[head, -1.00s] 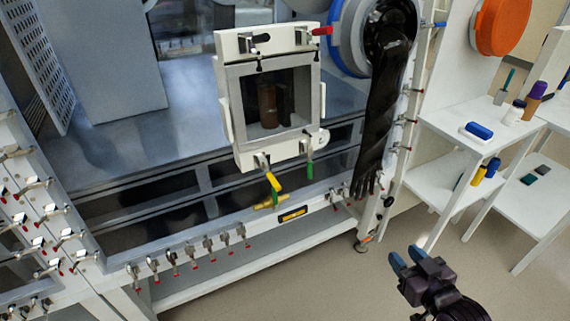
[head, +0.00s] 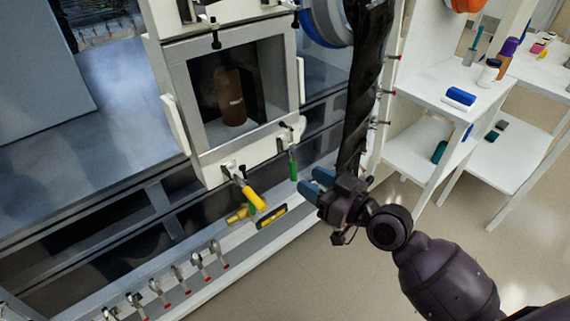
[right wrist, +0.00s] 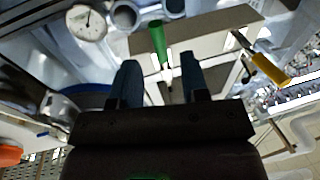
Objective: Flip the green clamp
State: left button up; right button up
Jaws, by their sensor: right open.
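The green clamp (head: 293,165) is a toggle clamp with a green handle, mounted at the lower right corner of the framed window box. Its handle hangs down in the head view. My right gripper (head: 315,183) is open and empty, just right of and a little below the green handle. In the right wrist view, the green handle (right wrist: 157,40) shows beyond and roughly between the two blue fingertips (right wrist: 160,76), apart from them. A yellow-handled clamp (head: 250,192) is to its left, and shows at the right of the wrist view (right wrist: 269,68). My left gripper is not in view.
The window box (head: 196,110) holds a brown bottle (head: 231,98). A black glove sleeve (head: 364,80) hangs close beside my right gripper. Several red-tipped clamps line the lower rail. White shelves (head: 428,90) with small items stand at right. The floor between is clear.

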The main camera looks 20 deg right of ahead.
aim_at(293, 166)
jog(key=x, duration=0.7)
jog(key=shift+w+a, duration=0.1)
jog(key=shift+w, duration=0.05)
grip_shut()
